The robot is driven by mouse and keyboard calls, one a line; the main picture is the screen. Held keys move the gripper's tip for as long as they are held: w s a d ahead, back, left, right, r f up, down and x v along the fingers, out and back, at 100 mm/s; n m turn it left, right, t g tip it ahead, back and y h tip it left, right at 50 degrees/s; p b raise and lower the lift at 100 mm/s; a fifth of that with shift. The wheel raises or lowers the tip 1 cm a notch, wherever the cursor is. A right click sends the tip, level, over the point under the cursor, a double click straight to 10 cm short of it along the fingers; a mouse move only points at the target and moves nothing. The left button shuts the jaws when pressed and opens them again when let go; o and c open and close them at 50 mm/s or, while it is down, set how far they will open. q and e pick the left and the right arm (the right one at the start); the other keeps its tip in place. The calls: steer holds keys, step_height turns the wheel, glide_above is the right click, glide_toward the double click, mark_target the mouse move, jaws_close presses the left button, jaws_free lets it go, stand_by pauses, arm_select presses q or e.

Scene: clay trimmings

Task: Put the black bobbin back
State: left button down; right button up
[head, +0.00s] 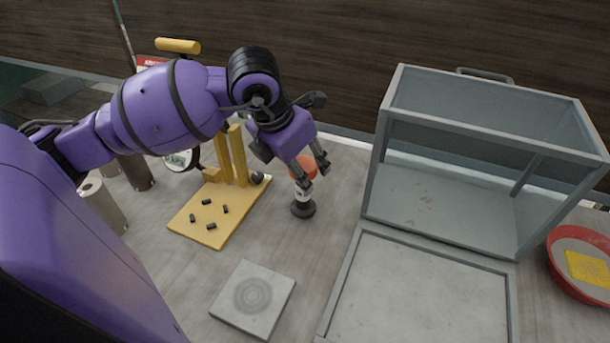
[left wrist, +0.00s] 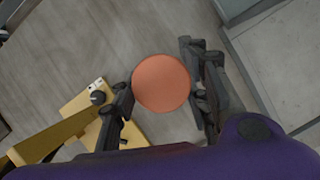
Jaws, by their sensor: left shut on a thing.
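A spool-shaped thing with an orange round top, a pale band and a flared black base, which I take for the black bobbin (head: 303,209), is upright in the middle of the head view. My left gripper (head: 314,178) comes down over it and is shut on its upper part. In the left wrist view the orange top of the black bobbin (left wrist: 161,83) sits between the two fingers of my left gripper (left wrist: 162,90). I cannot tell whether its base touches the table. My right gripper is not in view.
Left of the bobbin is a yellow board (head: 215,234) with upright posts and several small black pieces. A grey square slab (head: 275,318) lies in front. A grey glass-sided case (head: 368,190) stands at right, beside a red bowl (head: 553,270). Cylinders stand far left.

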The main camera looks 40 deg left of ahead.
arm_select(q)
steer(key=shift+f, duration=0.8)
steer(key=shift+r, duration=0.2)
steer(key=shift+f, duration=0.15)
steer(key=c, duration=1)
jaws_free()
steer(key=shift+s+a+r, duration=0.1)
steer(key=shift+s+r, duration=0.05)
steer(key=shift+r, duration=0.45)
steer(key=v, duration=1.1)
steer(key=shift+p, duration=0.3)
